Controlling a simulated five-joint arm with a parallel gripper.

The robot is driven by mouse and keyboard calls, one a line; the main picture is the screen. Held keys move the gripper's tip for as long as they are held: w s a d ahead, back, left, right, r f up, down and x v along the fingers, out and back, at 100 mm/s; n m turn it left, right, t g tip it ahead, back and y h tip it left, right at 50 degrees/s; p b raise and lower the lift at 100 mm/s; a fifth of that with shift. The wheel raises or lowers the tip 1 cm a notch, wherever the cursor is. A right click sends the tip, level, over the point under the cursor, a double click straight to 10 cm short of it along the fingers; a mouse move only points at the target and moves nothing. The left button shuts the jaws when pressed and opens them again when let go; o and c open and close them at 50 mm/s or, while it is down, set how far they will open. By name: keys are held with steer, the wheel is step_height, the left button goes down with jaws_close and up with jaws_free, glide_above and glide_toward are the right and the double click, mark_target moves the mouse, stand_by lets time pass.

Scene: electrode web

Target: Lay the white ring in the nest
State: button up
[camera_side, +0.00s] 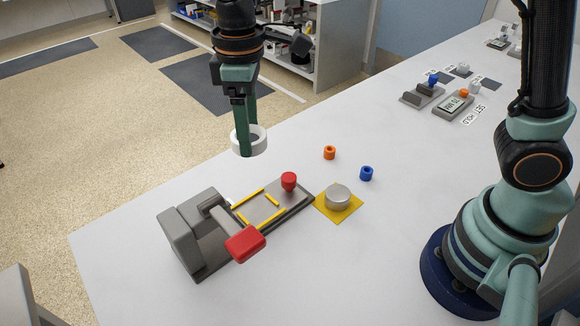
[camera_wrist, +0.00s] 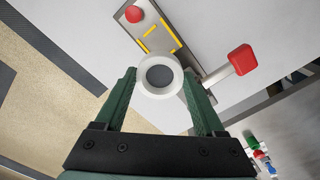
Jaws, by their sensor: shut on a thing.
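My gripper (camera_side: 247,150) is shut on the white ring (camera_side: 262,146), which hangs in the air above the left part of the white table. In the wrist view the ring (camera_wrist: 160,92) sits between my two green fingertips (camera_wrist: 160,80), with grey showing in its centre. The nest appears to be the rectangle marked by yellow bars (camera_side: 249,197) on a grey fixture plate, lower than the ring and apart from it. The yellow bars also show in the wrist view (camera_wrist: 150,30), partly hidden by the ring.
The fixture has a grey block (camera_side: 186,235), a red-ended lever (camera_side: 246,243) and a red knob (camera_side: 289,181). The table's front left is clear.

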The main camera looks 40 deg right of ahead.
mark_target(258, 210)
step_height(258, 210, down, 17)
stand_by(0.4)
steer(key=shift+f, duration=0.15)
steer(key=o, duration=1.5)
step_height(258, 210, up, 11)
steer(key=shift+s+d+r+m+t, duration=0.95)
steer(key=shift+s+d+r+m, duration=0.7)
steer(key=shift+d, duration=1.7)
steer(key=shift+s+d+r+m+t, duration=1.1)
steer(key=shift+d+r, duration=0.95)
steer(key=shift+d, duration=1.3)
steer(key=shift+s+d+r+m+t, duration=0.75)
steer(key=shift+s+d+r+m, duration=0.9)
steer(key=shift+d, duration=1.7)
